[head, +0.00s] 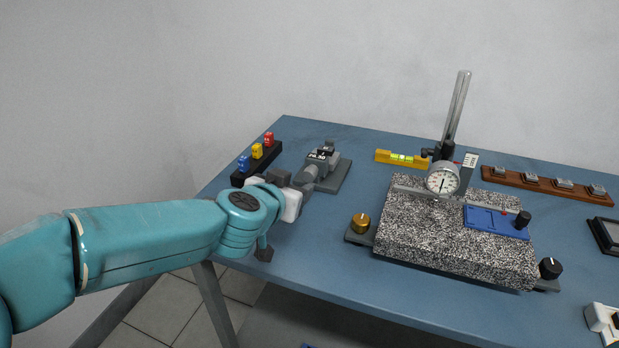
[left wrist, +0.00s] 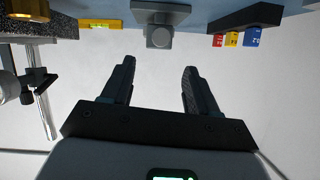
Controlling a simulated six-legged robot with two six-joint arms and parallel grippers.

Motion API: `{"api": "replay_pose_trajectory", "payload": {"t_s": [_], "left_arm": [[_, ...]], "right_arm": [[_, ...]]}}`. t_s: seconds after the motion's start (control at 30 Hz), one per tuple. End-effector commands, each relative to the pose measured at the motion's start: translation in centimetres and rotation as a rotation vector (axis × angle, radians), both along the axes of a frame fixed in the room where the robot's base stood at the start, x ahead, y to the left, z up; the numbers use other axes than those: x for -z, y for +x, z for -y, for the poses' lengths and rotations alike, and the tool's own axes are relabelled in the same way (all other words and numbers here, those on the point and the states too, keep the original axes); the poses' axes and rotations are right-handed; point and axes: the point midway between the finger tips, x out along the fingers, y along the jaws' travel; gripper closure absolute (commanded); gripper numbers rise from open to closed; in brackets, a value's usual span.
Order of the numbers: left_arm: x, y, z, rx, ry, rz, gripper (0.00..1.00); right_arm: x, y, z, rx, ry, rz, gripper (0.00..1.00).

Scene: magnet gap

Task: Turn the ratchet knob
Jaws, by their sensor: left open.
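A grey device with a small readout (head: 322,154) stands on a dark base plate at the back left of the table. In the left wrist view its grey knob (left wrist: 159,37) faces me, squarish and beyond the fingertips, roughly midway between the fingers. My left gripper (head: 303,181) is close in front of the device in the head view and partly overlaps its near end. In the left wrist view the left gripper (left wrist: 158,72) is open, with nothing between its fingers. I cannot tell the exact distance from the fingertips to the knob.
A black rack (head: 263,162) with red, yellow and blue blocks stands left of the device. A speckled granite plate (head: 440,235) with a dial gauge (head: 442,180) and brass knob (head: 360,223) is to the right. A yellow level (head: 401,158) lies behind. Bare blue table separates them.

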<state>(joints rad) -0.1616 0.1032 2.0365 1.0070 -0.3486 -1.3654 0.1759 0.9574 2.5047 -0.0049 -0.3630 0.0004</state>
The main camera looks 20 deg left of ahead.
Motion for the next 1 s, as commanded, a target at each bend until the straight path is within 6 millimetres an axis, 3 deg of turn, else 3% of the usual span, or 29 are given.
{"api": "replay_pose_trajectory", "payload": {"t_s": [0.03, 0.3, 0.5, 0.7, 0.93, 1.0], "left_arm": [[1.1, 1.2, -0.1, -0.002, 0.000, -0.002, 0.41], [3.3, 7.1, -0.1, -0.001, -0.002, -0.002, 0.41], [4.2, 10.2, -0.2, 0.000, -0.001, -0.001, 0.41], [4.6, 11.4, -0.2, 0.000, -0.001, 0.000, 0.41], [4.6, 11.4, -0.2, 0.000, -0.001, 0.000, 0.41], [4.6, 11.4, -0.2, 0.000, -0.001, 0.000, 0.64]], "right_arm": [[0.9, 0.0, 0.0, 0.000, 0.000, 0.000, 0.26], [2.2, 0.0, 0.0, 0.000, 0.000, 0.000, 0.26], [2.4, 0.0, 0.0, 0.000, 0.000, 0.000, 0.26], [2.5, 0.0, 0.0, 0.000, 0.000, 0.000, 0.26], [2.5, 0.0, 0.0, 0.000, 0.000, 0.000, 0.26], [2.5, 0.0, 0.0, 0.000, 0.000, 0.000, 0.26]]}}
